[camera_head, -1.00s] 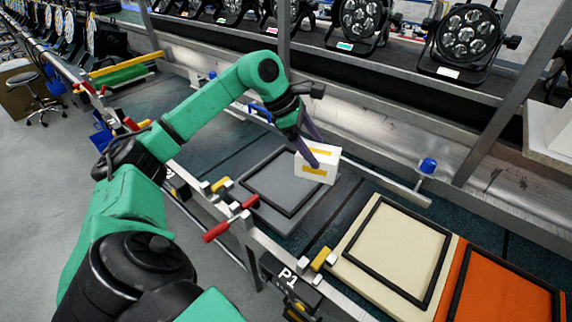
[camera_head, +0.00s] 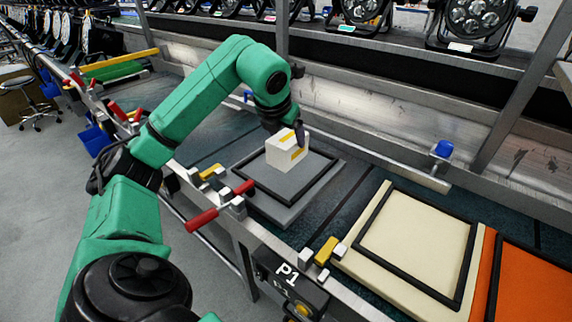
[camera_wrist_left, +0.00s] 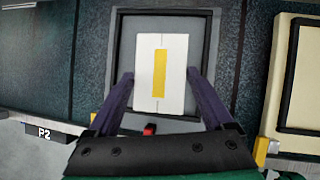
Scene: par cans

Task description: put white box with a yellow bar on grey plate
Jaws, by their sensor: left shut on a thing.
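The white box with a yellow bar (camera_head: 286,152) is over the grey plate (camera_head: 315,193), inside the outline of its black frame. My left gripper (camera_head: 298,136) is shut on the box from above. The left wrist view shows the box (camera_wrist_left: 146,90) between the two dark fingers (camera_wrist_left: 158,90), with the grey plate (camera_wrist_left: 214,62) behind it. I cannot tell whether the underside of the box touches the plate. My right gripper is not in view.
A cream plate (camera_head: 365,275) and an orange plate (camera_head: 540,300) lie to the right on the same conveyor. Red-handled clamps (camera_head: 203,220) line the near rail. A blue knob (camera_head: 443,149) stands at the far rail. Stage lights (camera_head: 470,25) sit on the shelf behind.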

